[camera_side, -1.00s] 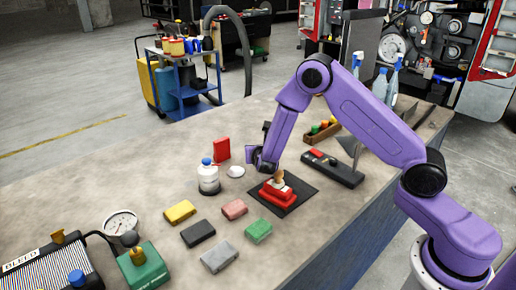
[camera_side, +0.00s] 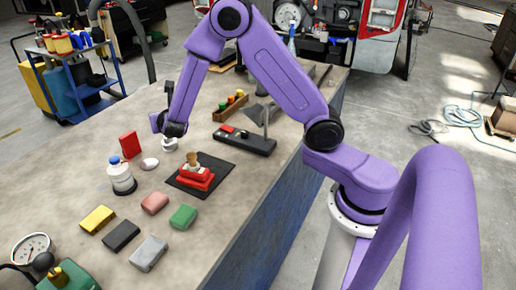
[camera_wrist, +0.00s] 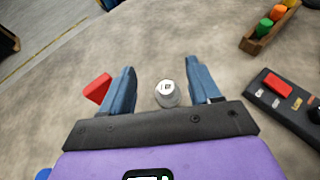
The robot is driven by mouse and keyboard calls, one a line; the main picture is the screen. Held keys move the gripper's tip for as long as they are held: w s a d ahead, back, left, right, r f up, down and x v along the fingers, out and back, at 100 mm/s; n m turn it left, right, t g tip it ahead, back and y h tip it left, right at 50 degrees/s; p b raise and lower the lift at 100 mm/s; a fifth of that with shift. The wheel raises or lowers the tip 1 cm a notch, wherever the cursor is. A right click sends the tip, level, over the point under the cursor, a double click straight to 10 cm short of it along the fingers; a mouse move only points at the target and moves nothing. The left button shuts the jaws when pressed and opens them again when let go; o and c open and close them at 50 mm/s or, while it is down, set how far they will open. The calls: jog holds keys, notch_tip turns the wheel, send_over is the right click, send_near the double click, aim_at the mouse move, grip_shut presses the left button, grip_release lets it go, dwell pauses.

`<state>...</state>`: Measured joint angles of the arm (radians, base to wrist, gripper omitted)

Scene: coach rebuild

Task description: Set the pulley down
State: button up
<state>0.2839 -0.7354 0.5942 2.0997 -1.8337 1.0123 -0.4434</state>
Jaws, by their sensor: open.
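A small white round piece (camera_side: 169,144), likely the pulley, is on the worktop directly below my gripper (camera_side: 172,128) in the side view. In the wrist view the same white piece (camera_wrist: 167,93) has a pale top with a small dark mark in its middle. It lies between my two blue-grey fingers (camera_wrist: 162,74), with a gap on each side. My gripper is open and nothing is clamped. Whether the fingertips reach down beside the piece or stay above it I cannot tell.
A red block (camera_side: 130,144), white bottle (camera_side: 121,178) and white oval piece (camera_side: 150,163) are nearby. A red fixture (camera_side: 195,180) stands on a black mat (camera_side: 220,170). Farther right are a black switch box (camera_side: 245,140) and a wooden tray (camera_side: 230,108). Several coloured blocks lie in front.

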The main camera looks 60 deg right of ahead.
jog(key=s+a+r+m+g+y, duration=0.1)
jog(key=s+a+m+g+y, duration=0.2)
jog(key=s+m, duration=0.5)
jog(key=s+a+r+m+g+y, duration=0.2)
jog(key=s+m+g+y, duration=0.3)
jog(key=s, duration=2.7)
jog(key=m+g, duration=0.2)
jog(key=shift+s+a+m+g+y, duration=0.25)
jog(key=shift+a+m+g+y, duration=0.05)
jog(key=shift+a+m, duration=0.1)
